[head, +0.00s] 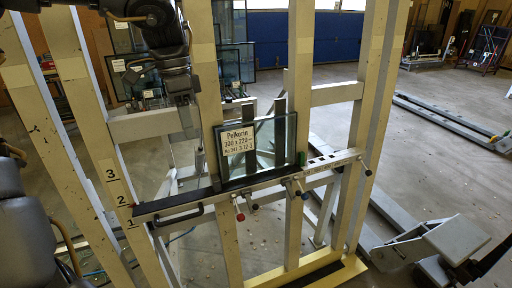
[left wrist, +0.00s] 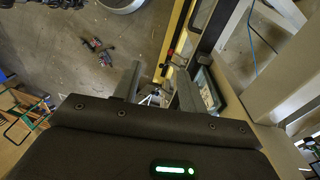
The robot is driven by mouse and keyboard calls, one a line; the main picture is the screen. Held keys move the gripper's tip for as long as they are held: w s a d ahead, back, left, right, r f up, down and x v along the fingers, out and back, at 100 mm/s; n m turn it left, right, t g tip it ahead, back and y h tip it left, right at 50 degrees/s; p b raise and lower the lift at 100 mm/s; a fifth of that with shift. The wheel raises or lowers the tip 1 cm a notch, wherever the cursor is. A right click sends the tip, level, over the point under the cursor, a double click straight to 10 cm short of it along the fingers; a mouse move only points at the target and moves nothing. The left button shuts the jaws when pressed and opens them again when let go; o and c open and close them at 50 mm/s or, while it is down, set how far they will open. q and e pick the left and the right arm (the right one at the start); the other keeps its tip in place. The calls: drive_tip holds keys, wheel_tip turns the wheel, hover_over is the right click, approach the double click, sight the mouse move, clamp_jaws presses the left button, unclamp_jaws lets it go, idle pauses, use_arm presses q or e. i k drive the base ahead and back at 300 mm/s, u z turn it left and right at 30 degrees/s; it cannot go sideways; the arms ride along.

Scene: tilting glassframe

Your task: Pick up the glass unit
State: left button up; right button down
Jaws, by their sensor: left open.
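The glass unit (head: 274,142) is a small dark-edged pane with a cream label reading "Pelkorin 300 x 220". It stands on the dark ledge (head: 180,211) of the tilting frame, against the uprights. My left gripper (head: 188,122) is to the left of the glass unit and a little above its middle, apart from it. In the left wrist view, the two grey fingers (left wrist: 157,88) are spread with nothing held between them. The glass unit's edge (left wrist: 207,88) shows just right of the right finger. My right gripper is not in view.
Cream uprights (head: 302,70) and a crossbar with knobbed levers (head: 300,188) surround the glass unit. A black handle (head: 180,216) sticks out from the ledge's left part. More glass panes (head: 235,62) stand behind. Open floor lies to the right, with low grey rails (head: 450,122).

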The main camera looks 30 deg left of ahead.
sight(247, 149)
drive_tip(key=i, duration=0.95)
drive_tip(key=z, duration=0.05)
